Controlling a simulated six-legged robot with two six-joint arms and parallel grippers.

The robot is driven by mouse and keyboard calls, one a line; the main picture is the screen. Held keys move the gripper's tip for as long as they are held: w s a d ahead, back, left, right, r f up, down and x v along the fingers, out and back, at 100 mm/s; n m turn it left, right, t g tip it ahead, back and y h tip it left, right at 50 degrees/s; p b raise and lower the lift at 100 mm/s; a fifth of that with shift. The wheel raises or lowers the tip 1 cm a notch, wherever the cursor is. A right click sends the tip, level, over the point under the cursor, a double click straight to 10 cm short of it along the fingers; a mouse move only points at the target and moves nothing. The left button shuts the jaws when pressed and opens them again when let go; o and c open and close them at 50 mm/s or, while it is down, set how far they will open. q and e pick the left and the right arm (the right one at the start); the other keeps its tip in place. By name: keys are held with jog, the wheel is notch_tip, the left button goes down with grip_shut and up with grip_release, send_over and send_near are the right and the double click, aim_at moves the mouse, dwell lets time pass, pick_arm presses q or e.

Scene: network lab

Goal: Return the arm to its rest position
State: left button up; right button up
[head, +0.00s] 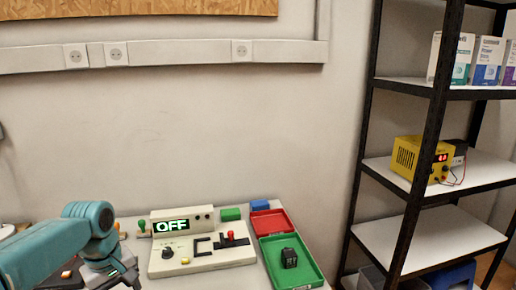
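My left arm, teal, comes in from the lower left and bends down at the table. Its gripper (127,276) is at the bottom edge of the head view, just left of a cream control box (205,262). The fingers are small and partly cut off, so I cannot tell if they are open or shut, or if they hold anything. My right arm and gripper are not in view.
The box has a display (170,226) reading OFF, a black knob (168,253) and a red-topped lever (231,236). A green tray (311,273) holds a black block (289,258); a red tray (272,222) lies behind. A shelf rack (418,150) stands right.

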pick_arm(q)
jog(key=s+d+f+m+h+p, duration=0.1)
jog(key=d+f+m, duration=0.15)
jog(key=f, duration=0.45)
jog(key=s+d+f+m+h, duration=0.1)
jog(key=s+d+f, duration=0.1)
jog(key=d+f, duration=0.35)
jog(key=s+d+f+m+p, duration=0.1)
jog(key=d+f, duration=0.1)
jog(key=f, duration=0.6)
jog(key=s+d+f+m, duration=0.1)
jog(key=s+d+f, duration=0.1)
jog(key=s, duration=0.4)
jog(key=s+d+f+m+h+p, duration=0.1)
jog(key=s+d+f, duration=0.1)
jog(key=s+f, duration=0.2)
jog(key=s+d+f+m+p, duration=0.1)
jog(key=s+d+f, duration=0.2)
jog(key=s, duration=0.5)
jog(key=shift+f, duration=0.4)
jog(key=shift+d, duration=0.1)
